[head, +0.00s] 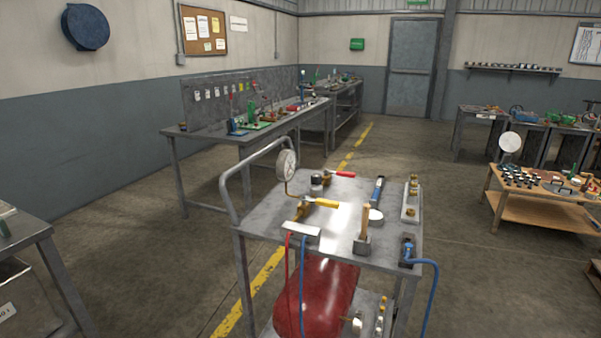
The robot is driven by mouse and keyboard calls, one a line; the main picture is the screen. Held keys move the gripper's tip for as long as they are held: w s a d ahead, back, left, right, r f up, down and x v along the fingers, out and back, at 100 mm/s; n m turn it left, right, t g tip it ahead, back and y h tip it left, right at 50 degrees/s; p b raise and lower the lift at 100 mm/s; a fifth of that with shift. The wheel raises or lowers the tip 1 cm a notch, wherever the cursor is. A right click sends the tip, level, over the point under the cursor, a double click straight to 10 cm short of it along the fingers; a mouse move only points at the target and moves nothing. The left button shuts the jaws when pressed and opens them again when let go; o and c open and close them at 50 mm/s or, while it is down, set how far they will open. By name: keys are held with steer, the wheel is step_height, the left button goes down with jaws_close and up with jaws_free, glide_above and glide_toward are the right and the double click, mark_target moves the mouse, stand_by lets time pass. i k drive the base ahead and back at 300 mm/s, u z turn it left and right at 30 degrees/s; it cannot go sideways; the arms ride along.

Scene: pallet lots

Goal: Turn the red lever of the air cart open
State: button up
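The air cart (260,219) is a grey metal cart in the middle foreground, with a push handle on its left. The red lever (341,174) is at the back of the cart's top and points right in the picture from a small brass valve. A yellow lever (325,203) sits nearer on a similar brass fitting, also pointing right. A round pressure gauge (287,165) stands on a bent brass pipe at the left edge. The valve's inner position cannot be told. My gripper is not in view.
On the cart top stand a wooden-handled tool (365,222), a blue-and-black tool (377,190) and a plate with brass fittings (411,199). A blue hose (434,280) hangs off the right. A red tank (318,295) lies below. Floor right of the cart is clear.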

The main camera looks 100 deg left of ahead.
mark_target(339, 173)
steer(key=u, duration=2.55)
steer(key=k, duration=0.3)
steer(key=u, duration=0.55)
steer(key=i, duration=0.55)
steer(key=u, duration=0.75)
steer(key=i, duration=1.4)
steer(key=z, duration=0.65)
steer(key=i, duration=0.4)
steer(key=z, duration=0.25)
